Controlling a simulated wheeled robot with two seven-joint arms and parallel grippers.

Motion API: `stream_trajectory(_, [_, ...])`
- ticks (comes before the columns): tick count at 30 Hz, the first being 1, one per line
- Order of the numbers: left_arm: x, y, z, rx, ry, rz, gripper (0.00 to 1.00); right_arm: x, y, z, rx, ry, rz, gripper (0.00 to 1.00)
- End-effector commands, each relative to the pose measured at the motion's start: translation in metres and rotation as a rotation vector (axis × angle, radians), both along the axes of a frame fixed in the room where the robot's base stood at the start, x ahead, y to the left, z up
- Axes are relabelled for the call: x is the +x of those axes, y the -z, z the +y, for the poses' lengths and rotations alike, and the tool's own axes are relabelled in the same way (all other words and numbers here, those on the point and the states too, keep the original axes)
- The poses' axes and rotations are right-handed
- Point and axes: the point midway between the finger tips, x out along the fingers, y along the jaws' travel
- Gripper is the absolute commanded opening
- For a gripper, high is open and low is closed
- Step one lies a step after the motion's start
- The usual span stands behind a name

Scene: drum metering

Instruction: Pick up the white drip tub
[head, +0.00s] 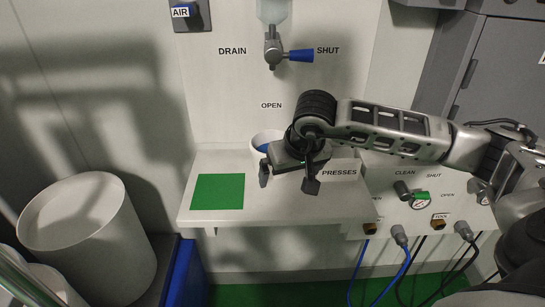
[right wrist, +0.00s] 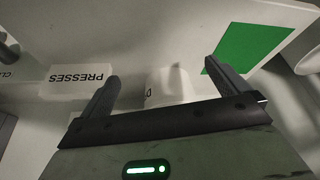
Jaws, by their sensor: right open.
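The white drip tub (head: 257,140) stands at the back of the white shelf, partly hidden behind my right gripper. Something blue shows inside its rim. My right gripper (head: 287,182) is open above the shelf, in front of the tub and overlapping its right side. In the right wrist view a white rounded shape, which looks like the tub (right wrist: 168,84), shows between the two spread fingers (right wrist: 164,74). Its lower part is hidden by the gripper body. I see no contact between fingers and tub. My left gripper is not in view.
A green square (head: 218,191) lies on the left of the shelf (head: 240,226). A drain valve with a blue lever (head: 299,56) is on the wall above. A white PRESSES label block (right wrist: 77,80) is beside the right gripper. A large white drum (head: 85,240) stands at left.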

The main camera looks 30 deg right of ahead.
Motion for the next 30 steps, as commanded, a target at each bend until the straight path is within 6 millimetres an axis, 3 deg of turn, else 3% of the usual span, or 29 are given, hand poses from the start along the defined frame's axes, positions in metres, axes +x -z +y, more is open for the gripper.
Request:
stream_trajectory(12, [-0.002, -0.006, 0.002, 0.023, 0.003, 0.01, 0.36, 0.071, -0.002, -0.019, -0.01, 0.001, 0.002, 1.0])
stream_trajectory(20, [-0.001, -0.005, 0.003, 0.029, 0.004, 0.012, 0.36, 0.089, -0.002, -0.023, -0.008, 0.0, 0.001, 1.0])
stream_trajectory(26, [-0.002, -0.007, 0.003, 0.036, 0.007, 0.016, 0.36, 0.116, -0.001, -0.03, -0.007, 0.002, 0.002, 1.0])
stream_trajectory(30, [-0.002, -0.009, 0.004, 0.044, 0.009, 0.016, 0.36, 0.121, 0.02, -0.031, -0.007, 0.0, 0.005, 1.0])
